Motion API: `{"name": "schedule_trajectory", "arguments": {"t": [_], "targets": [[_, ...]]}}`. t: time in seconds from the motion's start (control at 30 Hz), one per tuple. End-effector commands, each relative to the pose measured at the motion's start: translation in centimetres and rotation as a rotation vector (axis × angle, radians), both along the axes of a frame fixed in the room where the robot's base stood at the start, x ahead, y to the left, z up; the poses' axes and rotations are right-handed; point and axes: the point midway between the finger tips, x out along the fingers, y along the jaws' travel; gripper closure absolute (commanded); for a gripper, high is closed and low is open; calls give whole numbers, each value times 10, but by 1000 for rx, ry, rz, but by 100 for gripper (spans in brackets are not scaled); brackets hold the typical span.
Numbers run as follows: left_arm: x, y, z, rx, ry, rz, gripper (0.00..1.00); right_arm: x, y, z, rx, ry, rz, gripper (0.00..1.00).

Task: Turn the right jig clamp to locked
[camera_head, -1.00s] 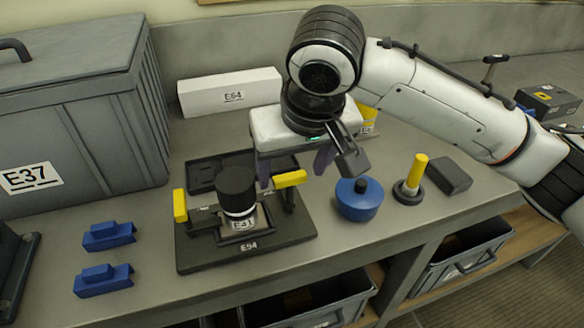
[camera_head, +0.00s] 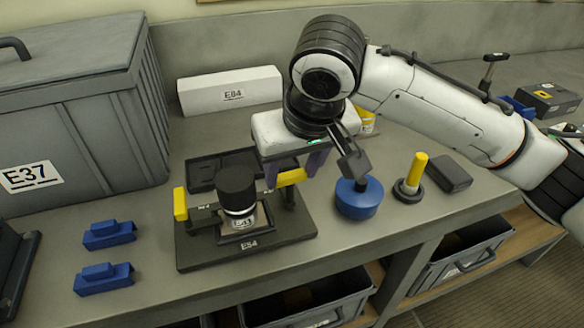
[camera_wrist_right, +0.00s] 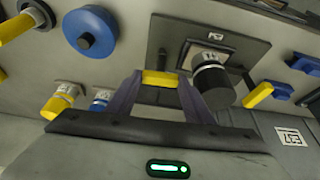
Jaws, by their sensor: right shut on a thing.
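The jig plate labelled E54 (camera_head: 250,243) lies on the bench with a black cylinder (camera_head: 236,188) standing at its middle. The right jig clamp has a yellow handle (camera_head: 291,178) at the plate's right side. My right gripper (camera_head: 294,169) is shut on this handle from above, with a purple finger on each side. In the right wrist view the yellow handle (camera_wrist_right: 160,78) sits between both fingers. The left jig clamp's yellow handle (camera_head: 180,204) is at the plate's left edge, apart from the gripper. My left gripper is not in view.
A blue round knob piece (camera_head: 358,200) stands just right of the plate, near the gripper. Beyond it are a yellow-handled post (camera_head: 412,176) and a dark block (camera_head: 449,173). Two blue blocks (camera_head: 108,235) lie left. A grey bin E37 (camera_head: 85,130) and a white box (camera_head: 230,90) stand behind.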

Motion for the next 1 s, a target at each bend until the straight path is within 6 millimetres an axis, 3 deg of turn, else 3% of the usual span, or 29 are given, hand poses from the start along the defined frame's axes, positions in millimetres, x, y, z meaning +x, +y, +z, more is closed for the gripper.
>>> {"name": "schedule_trajectory", "arguments": {"t": [0.27,1.0], "targets": [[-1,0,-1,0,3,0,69,1,-3,1,3,0,172,76],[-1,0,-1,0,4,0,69,8,-7,1,4,-1,868,76]]}}
